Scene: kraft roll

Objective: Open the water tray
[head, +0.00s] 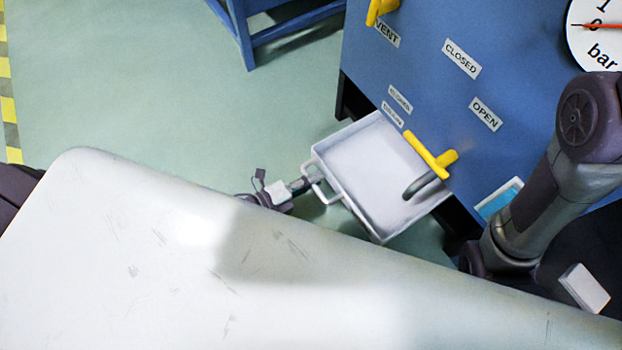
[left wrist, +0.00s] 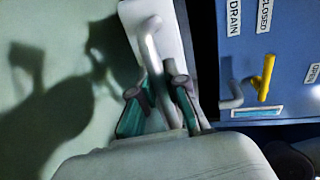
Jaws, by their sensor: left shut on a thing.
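The water tray (head: 365,160) is a shallow, light, open box low at the front of the blue cabinet (head: 430,85). It stands well out from the cabinet, and its inside shows. My left gripper (head: 304,186) is shut on the tray's handle (head: 318,184) at the tray's outer left side. In the left wrist view, the fingers (left wrist: 158,92) close around the grey bar handle (left wrist: 148,48), with part of the tray (left wrist: 168,18) behind. My right arm shows at the right of the head view, but its gripper fingers do not.
A yellow lever (head: 428,156) and a grey drain spout (head: 420,186) overhang the tray. My large pale body part covers the lower head view. Green floor (head: 150,100) is clear left of the tray. A blue stand (head: 285,28) is at the back.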

